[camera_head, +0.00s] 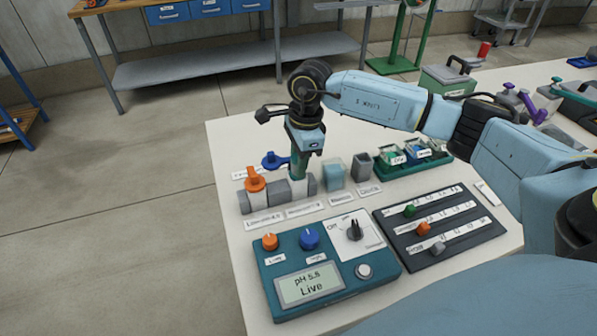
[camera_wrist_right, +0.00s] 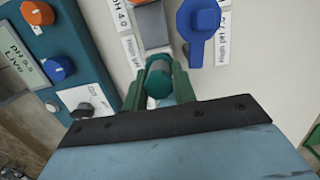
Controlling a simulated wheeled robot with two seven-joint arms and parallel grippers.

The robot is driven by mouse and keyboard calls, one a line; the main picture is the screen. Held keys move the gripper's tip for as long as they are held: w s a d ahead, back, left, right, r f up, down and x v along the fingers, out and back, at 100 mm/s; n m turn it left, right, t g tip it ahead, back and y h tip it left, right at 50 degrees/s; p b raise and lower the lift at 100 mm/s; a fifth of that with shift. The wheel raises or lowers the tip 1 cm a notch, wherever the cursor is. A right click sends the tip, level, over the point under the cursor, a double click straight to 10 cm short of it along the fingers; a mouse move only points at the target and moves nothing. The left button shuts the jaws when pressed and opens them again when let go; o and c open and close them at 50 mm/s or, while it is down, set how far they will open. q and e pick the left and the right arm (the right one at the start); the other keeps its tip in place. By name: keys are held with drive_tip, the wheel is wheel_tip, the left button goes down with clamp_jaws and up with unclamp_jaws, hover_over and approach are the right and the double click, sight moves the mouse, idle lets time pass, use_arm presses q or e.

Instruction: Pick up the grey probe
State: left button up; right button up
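My right gripper (camera_head: 299,166) points down over the row of grey blocks (camera_head: 280,194) on the bench, its green fingers low beside them. In the right wrist view its fingers (camera_wrist_right: 159,92) stand on both sides of a short teal-green cylinder with a darker band (camera_wrist_right: 158,76). I cannot tell whether the fingers press on it. No separate grey probe shows clearly; the gripper hides part of the block row. An orange-topped piece (camera_head: 255,180) stands left of the gripper and a blue-handled piece (camera_head: 274,160) behind it. My left gripper is not in view.
A teal meter box (camera_head: 325,298) reading pH 5.5 Live stands in front. A dark slider board (camera_head: 470,241) lies right of it. A clear teal cup (camera_head: 335,172), a dark grey cup (camera_head: 361,166) and a green tray (camera_head: 384,171) stand right of the gripper.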

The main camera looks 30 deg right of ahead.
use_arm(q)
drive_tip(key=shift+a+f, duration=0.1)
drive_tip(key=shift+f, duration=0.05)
use_arm(e)
drive_tip(key=shift+f, duration=0.15)
clamp_jaws()
